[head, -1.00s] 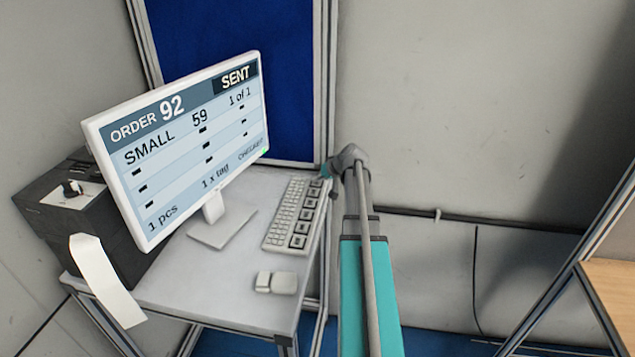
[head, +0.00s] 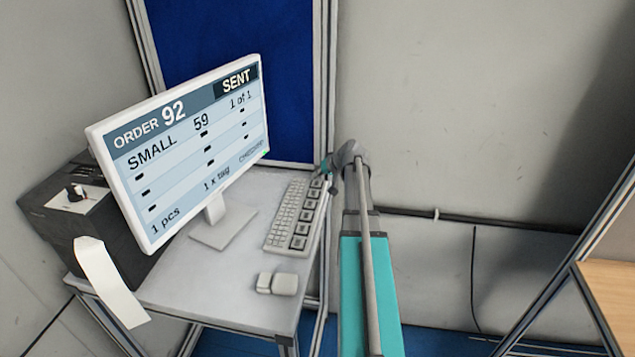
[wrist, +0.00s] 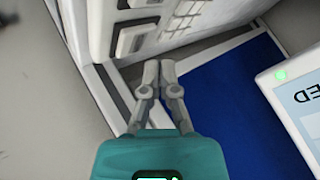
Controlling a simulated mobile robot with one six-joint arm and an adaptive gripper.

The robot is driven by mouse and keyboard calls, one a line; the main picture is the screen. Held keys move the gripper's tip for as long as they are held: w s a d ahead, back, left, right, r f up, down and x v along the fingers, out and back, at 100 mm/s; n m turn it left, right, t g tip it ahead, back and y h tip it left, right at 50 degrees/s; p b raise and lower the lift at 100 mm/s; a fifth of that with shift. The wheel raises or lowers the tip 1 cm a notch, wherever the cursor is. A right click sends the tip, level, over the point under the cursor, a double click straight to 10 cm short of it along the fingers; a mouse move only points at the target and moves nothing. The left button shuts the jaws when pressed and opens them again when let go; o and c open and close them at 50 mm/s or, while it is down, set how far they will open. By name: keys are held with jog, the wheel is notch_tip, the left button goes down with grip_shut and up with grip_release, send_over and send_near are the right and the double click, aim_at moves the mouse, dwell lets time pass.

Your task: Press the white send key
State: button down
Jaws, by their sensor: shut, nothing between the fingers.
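The keyboard (head: 291,217) lies on the desk to the right of the monitor, with a row of large dark-framed light keys along its right side. Two of these large keys (wrist: 133,39) show close up in the wrist view. I cannot read their labels, so I cannot tell which is the send key. My gripper (wrist: 158,68) is shut and empty, its fingertips together just beyond the keyboard's end and near the large keys. In the head view my gripper (head: 331,178) is small and partly hidden by my arm at the keyboard's far right end. Contact with a key does not show.
The monitor (head: 190,150) reads ORDER 92, SMALL 59 and SENT; its corner (wrist: 290,85) shows at the right in the wrist view. A mouse (head: 277,284) lies on the desk (head: 215,290). A black printer (head: 65,210) with a paper strip stands at left.

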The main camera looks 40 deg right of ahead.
aim_at(318, 184)
jog(key=shift+r+p, duration=1.95)
jog(key=shift+r, duration=0.25)
jog(key=shift+f, duration=0.1)
